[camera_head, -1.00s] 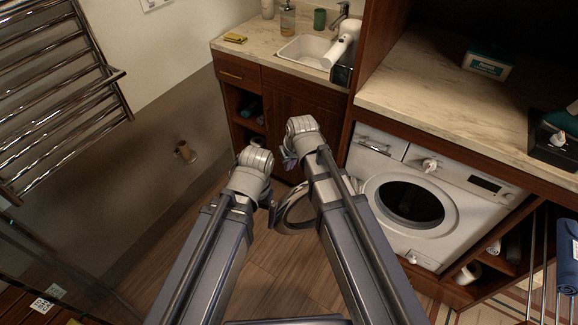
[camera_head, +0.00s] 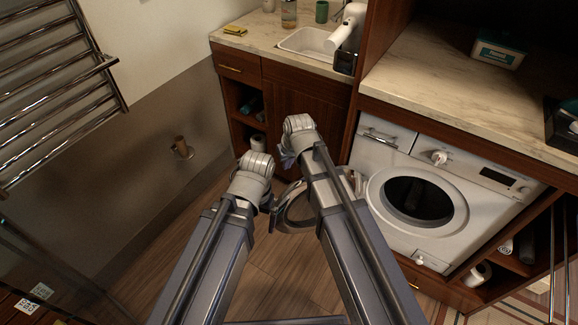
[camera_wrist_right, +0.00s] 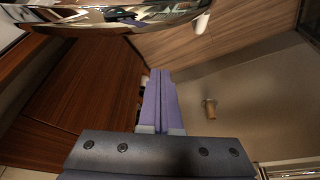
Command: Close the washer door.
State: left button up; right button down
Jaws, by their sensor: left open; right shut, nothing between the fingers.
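The white washer (camera_head: 398,236) stands under the counter at the right, its round dark opening (camera_head: 418,202) uncovered. Its round door (camera_head: 282,222), a ring with a chrome-like rim, stands open to the left of the opening, partly hidden behind my right arm. In the right wrist view the door's shiny rim and glass (camera_wrist_right: 130,18) cross the top. My right gripper (camera_head: 286,161) is shut and empty; its purple fingers (camera_wrist_right: 160,98) appear below the door in the wrist view. My left gripper (camera_head: 267,204) is open, beside the door's left edge; contact cannot be told.
A wooden cabinet (camera_head: 297,125) with a sink (camera_head: 307,42) stands behind the grippers. The marble counter (camera_head: 440,85) overhangs the washer. A towel rail (camera_head: 60,80) and a wall peg (camera_head: 182,148) are at the left. Bare wooden floor (camera_head: 225,262) lies between.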

pick_arm(q)
notch_tip(320, 180, down, 3)
jog(key=shift+r+b, duration=0.1)
jog(key=shift+b, duration=0.8)
pick_arm(e)
jog(key=s+f, duration=0.1)
jog(key=s+d+f, duration=0.1)
jog(key=f, duration=0.1)
jog(key=shift+s, duration=0.4)
